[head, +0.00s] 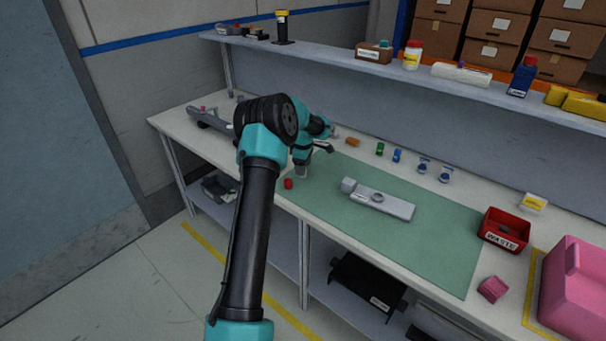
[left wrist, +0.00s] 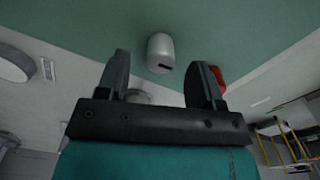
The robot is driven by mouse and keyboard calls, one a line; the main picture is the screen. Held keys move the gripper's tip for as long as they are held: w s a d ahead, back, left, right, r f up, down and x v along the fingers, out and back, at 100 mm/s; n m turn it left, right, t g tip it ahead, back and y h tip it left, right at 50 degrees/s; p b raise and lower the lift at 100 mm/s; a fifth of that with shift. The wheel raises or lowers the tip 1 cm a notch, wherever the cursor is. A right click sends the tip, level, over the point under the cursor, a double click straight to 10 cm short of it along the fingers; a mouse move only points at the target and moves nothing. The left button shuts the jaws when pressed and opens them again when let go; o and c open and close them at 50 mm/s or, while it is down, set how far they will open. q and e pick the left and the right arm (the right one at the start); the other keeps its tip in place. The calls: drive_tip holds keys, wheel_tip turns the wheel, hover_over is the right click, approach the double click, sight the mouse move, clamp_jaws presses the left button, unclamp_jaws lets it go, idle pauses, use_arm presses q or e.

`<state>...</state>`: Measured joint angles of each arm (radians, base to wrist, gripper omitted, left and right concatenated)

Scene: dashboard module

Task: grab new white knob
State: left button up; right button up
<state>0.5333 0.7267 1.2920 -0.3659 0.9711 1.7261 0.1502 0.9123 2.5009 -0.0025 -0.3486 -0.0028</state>
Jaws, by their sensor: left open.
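A small white-grey knob (head: 302,171) stands on the left part of the green mat (head: 430,240), just below my left gripper (head: 316,150). In the left wrist view the knob (left wrist: 160,50) is a light cylinder with a dark slot, ahead of and between the two fingers. My left gripper (left wrist: 162,75) is open and empty, with a gap to the knob. The grey dashboard module (head: 385,203) lies on the mat to the right, with a round dial on it. My right gripper is in neither view.
A red knob (head: 288,183) lies close beside the white one and shows behind the right finger in the wrist view (left wrist: 218,77). A red waste bin (head: 505,232) and pink box (head: 575,285) stand at right. Small coloured parts line the back, below a shelf (head: 330,52).

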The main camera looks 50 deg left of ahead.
use_arm(q)
wheel_tip(320, 180, down, 2)
drive_tip(key=shift+f, duration=0.1)
idle(0.4)
drive_tip(key=c, duration=1)
drive_tip(key=shift+r, duration=1.5)
drive_tip(key=shift+s+d+r, duration=0.35)
drive_tip(key=shift+r, duration=0.1)
drive_tip(key=s+d, duration=0.3)
drive_tip(key=s+d+r, duration=0.1)
drive_tip(key=s+d, duration=0.2)
drive_tip(key=d, duration=0.1)
drive_tip(key=s+d, duration=0.4)
drive_tip(key=shift+d+r, duration=0.15)
drive_tip(key=shift+d, duration=0.05)
